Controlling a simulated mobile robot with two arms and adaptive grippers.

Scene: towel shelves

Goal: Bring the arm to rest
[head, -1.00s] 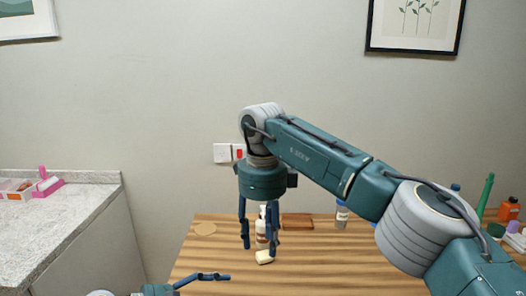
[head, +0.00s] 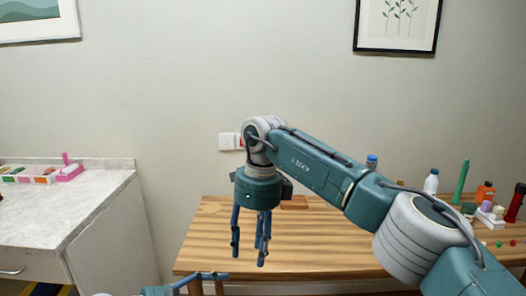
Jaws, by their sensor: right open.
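My right arm reaches in from the right of the head view. Its gripper (head: 249,257) hangs with the fingers pointing down, apart and empty, in front of the wooden table (head: 325,245). My left gripper (head: 212,279) shows only in part at the bottom edge, low in front of the table's near left corner. Its fingers are partly cut off by the frame, so I cannot tell how far they are apart.
The table's right side holds a green bottle (head: 461,182), a white bottle (head: 431,184), an orange bottle (head: 485,193) and small coloured items. A brown block (head: 295,203) lies at the back. A pale counter (head: 70,215) stands left, with a pink object (head: 68,170).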

